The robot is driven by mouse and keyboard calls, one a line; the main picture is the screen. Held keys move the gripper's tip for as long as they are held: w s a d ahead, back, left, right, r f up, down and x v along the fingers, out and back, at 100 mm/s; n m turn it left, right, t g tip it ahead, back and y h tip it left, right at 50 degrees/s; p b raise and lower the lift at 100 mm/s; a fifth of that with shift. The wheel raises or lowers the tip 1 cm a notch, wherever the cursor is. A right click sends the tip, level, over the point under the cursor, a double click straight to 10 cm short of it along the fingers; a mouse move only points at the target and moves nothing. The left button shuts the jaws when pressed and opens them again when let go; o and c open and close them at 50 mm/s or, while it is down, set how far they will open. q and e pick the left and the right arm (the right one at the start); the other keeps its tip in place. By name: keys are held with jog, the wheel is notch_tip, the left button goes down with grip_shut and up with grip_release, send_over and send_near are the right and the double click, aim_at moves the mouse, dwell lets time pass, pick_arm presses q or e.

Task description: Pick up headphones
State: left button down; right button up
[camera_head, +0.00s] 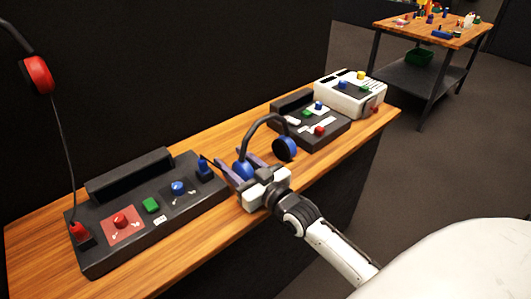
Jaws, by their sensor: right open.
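The blue headphones (285,149) have a black band and blue ear cups. They stand with the band arched upward, over the wooden counter between two panels. My right gripper (238,166) is open, with its dark fingers spread around the left blue ear cup; I cannot tell whether they touch it. The lower part of that cup is partly hidden by the gripper. A second pair of headphones, red and black (38,75), hangs at the far left with a cord running down to a red plug (80,232). My left gripper is not in view.
A smaller dark panel (335,132) and a white console (350,100) stand farther right. A wooden table (433,32) with small objects is behind.

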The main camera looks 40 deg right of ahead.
grip_shut()
jog(key=shift+r, duration=0.15)
